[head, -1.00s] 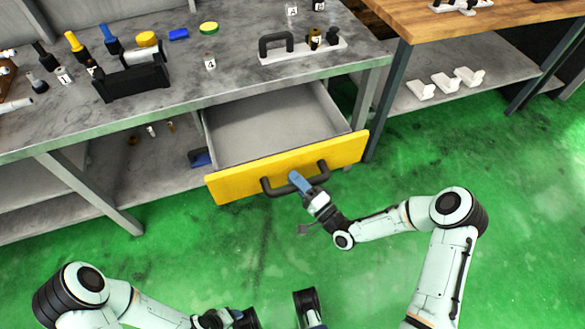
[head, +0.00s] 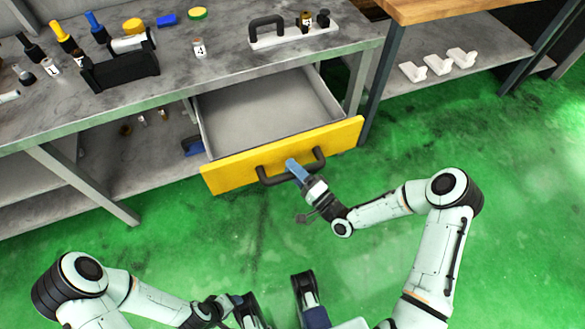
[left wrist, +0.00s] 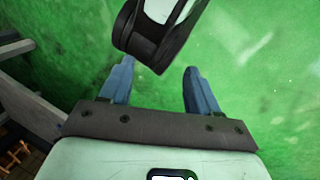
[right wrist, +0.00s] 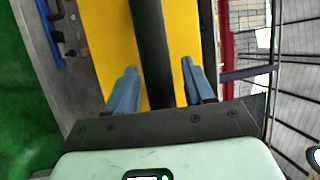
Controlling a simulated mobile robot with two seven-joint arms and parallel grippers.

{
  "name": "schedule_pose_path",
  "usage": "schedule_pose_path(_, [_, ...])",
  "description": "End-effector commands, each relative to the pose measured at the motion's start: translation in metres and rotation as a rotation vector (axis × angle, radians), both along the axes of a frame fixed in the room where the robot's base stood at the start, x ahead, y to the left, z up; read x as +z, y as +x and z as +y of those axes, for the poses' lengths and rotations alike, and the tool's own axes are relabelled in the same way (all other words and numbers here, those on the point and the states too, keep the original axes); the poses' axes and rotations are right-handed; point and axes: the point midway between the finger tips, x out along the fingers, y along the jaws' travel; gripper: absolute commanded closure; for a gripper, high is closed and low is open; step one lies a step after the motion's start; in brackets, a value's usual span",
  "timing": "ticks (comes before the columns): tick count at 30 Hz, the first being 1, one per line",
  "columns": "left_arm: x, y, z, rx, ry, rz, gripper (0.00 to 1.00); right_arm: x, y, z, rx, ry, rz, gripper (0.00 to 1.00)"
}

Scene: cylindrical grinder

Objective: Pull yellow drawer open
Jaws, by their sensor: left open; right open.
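The yellow drawer (head: 230,172) stands pulled out from under the grey workbench, and its grey inside (head: 265,108) shows empty. Its dark handle (head: 318,162) runs across the yellow front. My right gripper (head: 292,165) is at the handle. In the right wrist view the dark handle bar (right wrist: 152,50) passes between the two blue fingers (right wrist: 155,88), which are open and stand apart from it on both sides. My left gripper (left wrist: 155,85) is open and empty over the green floor, with a dark and white part of my own body beyond its fingers.
The grey workbench (head: 215,75) holds bottles, a black holder (head: 120,70) and a white plate with a dark handle (head: 290,36). A wooden-topped table (head: 450,8) stands at the right. The green floor (head: 180,235) before the drawer is clear.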

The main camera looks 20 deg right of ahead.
Motion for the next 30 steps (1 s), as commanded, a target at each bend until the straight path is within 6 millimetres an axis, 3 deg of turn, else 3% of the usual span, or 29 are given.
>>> schedule_pose_path(15, [0.009, -0.011, -0.005, -0.012, -0.014, 0.03, 0.38, -0.019, -0.093, -0.044, -0.005, 0.002, 0.003, 0.47])
schedule_pose_path(21, [0.01, -0.012, -0.006, -0.014, -0.016, 0.033, 0.38, -0.022, -0.111, -0.052, -0.003, 0.001, 0.0, 0.47])
schedule_pose_path(30, [0.01, -0.013, -0.006, -0.014, -0.016, 0.034, 0.38, -0.023, -0.114, -0.053, -0.001, 0.001, -0.001, 0.47])
